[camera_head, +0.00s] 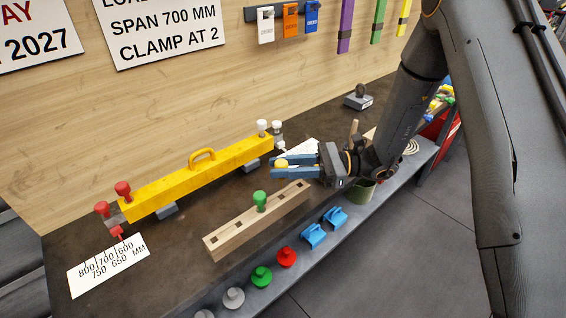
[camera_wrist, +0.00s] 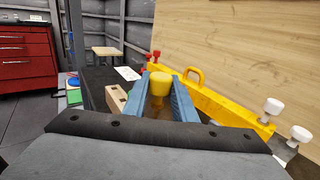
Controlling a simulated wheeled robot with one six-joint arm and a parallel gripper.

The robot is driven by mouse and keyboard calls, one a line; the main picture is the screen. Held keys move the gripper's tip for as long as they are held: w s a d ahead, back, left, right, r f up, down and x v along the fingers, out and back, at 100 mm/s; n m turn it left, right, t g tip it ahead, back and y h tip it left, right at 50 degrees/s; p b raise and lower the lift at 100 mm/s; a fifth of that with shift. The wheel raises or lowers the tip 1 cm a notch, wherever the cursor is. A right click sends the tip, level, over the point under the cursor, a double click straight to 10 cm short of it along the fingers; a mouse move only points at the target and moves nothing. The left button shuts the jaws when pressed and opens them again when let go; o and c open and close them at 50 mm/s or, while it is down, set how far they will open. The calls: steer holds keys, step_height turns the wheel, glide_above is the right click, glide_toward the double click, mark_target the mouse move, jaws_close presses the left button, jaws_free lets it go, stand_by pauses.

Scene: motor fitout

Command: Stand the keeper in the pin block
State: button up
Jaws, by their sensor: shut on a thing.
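The pin block (camera_head: 230,238) is a long pale wooden bar with square holes along its top, lying on the dark bench. A green-headed pin (camera_head: 260,200) stands near its middle. My gripper (camera_head: 279,166) has blue fingers and is shut on a yellow-headed piece, which I take to be the keeper (camera_head: 282,162). The gripper is above the bench, behind the block's right half in the head view. The block (camera_wrist: 116,100) shows left of the fingers there.
A yellow beam (camera_head: 195,177) with a handle, red knobs and white knobs lies behind the block. Red and green round-based pieces (camera_head: 287,257) and blue clips (camera_head: 314,236) line the front ledge. A green cup (camera_head: 361,190) is below my wrist. A scale card (camera_head: 108,266) lies at left.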

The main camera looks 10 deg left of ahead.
steer(key=shift+f+b, duration=0.35)
steer(key=shift+f, duration=0.45)
steer(key=shift+f+b, duration=1.45)
steer(key=shift+f, duration=1.35)
stand_by(1.1)
steer(key=o, duration=1.1)
steer(key=b+v, duration=0.2)
steer(key=v, duration=0.5)
steer(key=shift+w+d+b, duration=0.15)
steer(key=shift+d+b, duration=0.25)
